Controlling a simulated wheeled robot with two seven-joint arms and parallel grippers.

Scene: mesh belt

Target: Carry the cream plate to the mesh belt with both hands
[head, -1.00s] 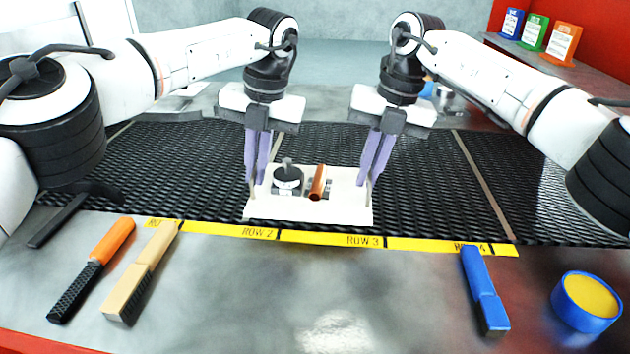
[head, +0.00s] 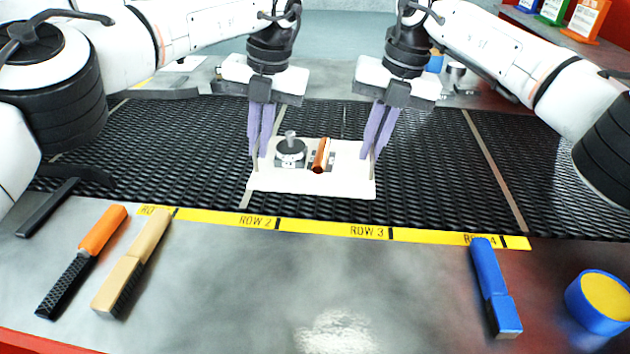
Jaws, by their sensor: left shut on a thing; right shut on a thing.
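The cream plate (head: 345,183) is over the black mesh belt (head: 180,170), behind the yellow row strip. It looks level, and I cannot tell whether it touches the belt. It bears a dark round part with a knob (head: 290,151) and a copper-coloured cylinder (head: 320,156). My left gripper (head: 260,155) is shut on the plate's left edge. My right gripper (head: 371,155) is shut on its right edge. The fingers of both point down, and they hide small parts of the plate's sides.
In front of the yellow row strip (head: 330,228) lie an orange-handled file (head: 103,230), a wooden brush (head: 140,255) and a blue-handled tool (head: 490,280). A blue tub with yellow contents (head: 605,300) stands at right. The bench's front middle is clear.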

